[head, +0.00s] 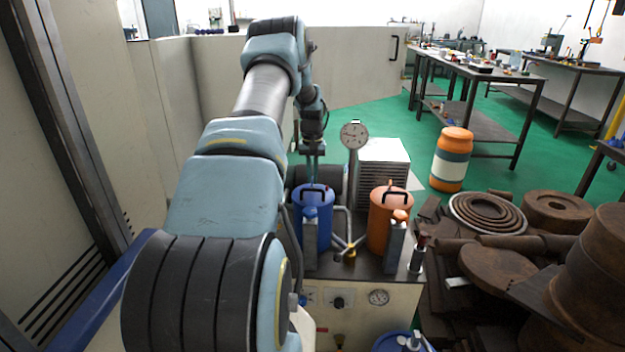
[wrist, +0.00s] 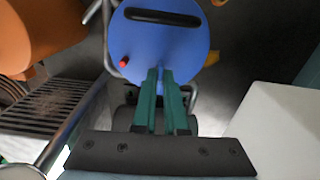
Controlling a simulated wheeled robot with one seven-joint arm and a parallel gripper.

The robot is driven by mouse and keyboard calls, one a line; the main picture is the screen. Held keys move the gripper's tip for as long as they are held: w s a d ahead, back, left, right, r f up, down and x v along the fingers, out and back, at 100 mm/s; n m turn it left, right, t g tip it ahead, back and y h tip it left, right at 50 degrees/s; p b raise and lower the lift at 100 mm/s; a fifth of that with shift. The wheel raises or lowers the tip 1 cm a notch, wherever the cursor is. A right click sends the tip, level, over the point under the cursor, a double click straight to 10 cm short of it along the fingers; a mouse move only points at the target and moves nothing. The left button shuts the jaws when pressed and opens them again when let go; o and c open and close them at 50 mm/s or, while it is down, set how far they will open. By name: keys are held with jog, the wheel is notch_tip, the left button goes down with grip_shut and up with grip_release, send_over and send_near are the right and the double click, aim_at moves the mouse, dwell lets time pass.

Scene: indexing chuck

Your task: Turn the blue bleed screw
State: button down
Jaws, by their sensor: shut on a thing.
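A blue canister (head: 313,232) with a black handle stands on the bench unit; its round lid (wrist: 175,45) fills the upper middle of the wrist view. A small red knob (wrist: 124,62) sits on the lid's left side. My gripper (head: 314,180) points down at the far part of the lid. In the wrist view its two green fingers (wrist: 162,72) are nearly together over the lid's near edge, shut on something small. The blue bleed screw itself is hidden between the fingertips, so I cannot see its shape or how far it is turned.
An orange canister (head: 390,220) stands right of the blue one. A pressure gauge (head: 354,135) on a post rises between and behind them, with metal pipes below. A grey ribbed box (head: 383,165) stands behind. Rusty metal parts (head: 500,265) crowd the right side.

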jog(key=shift+m, duration=1.3)
jog(key=shift+b, duration=0.3)
jog(key=c, duration=1)
grip_release()
jog(key=shift+o, duration=0.2)
jog(key=shift+r, duration=0.15)
notch_tip(320, 180, up, 11)
jog(key=b, duration=0.2)
jog(key=shift+f, duration=0.2)
